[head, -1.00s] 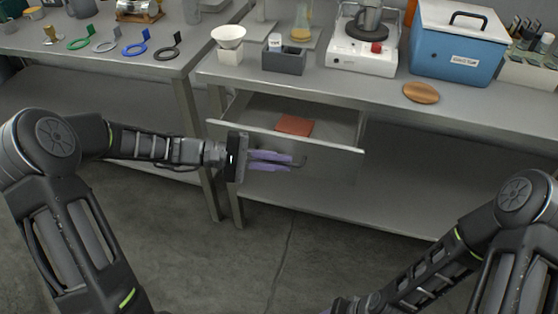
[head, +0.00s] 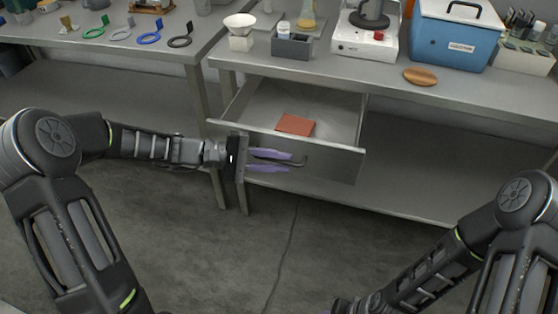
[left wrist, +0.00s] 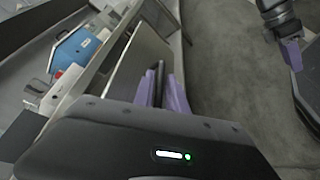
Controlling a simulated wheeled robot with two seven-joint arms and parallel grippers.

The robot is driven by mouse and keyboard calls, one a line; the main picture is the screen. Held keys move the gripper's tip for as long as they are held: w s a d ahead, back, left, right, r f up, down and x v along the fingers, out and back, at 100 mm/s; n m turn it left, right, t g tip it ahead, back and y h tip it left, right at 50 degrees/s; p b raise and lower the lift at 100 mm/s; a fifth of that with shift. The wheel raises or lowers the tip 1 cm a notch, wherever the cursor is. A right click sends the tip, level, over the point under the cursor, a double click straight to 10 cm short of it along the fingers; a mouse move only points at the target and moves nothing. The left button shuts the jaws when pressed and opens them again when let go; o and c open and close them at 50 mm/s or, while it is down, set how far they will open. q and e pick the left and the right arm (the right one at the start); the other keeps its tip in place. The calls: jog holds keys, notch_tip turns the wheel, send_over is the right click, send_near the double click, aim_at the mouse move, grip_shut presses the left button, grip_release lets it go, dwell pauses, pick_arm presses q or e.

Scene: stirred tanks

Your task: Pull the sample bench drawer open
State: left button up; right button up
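The sample bench drawer (head: 320,155) hangs well out from under the bench top, its inside open to view. A reddish-brown flat item (head: 295,124) lies in it. My left gripper (head: 289,162) is at the drawer front, its purple fingers spread on either side of the dark bar handle (head: 301,161). In the left wrist view the handle (left wrist: 159,80) runs between the fingers (left wrist: 162,92), which stand apart.
The sample bench (head: 460,98) carries a blue cooler box (head: 455,45), a white hotplate (head: 364,42), a grey holder (head: 291,45), a funnel (head: 240,26) and a wooden disc (head: 420,76). Another table (head: 100,45) stands left. The floor in front is clear.

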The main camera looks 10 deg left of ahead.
pick_arm(q)
jog(key=v, duration=0.7)
jog(key=shift+a, duration=0.35)
jog(key=shift+s+r, duration=0.1)
dwell(0.4)
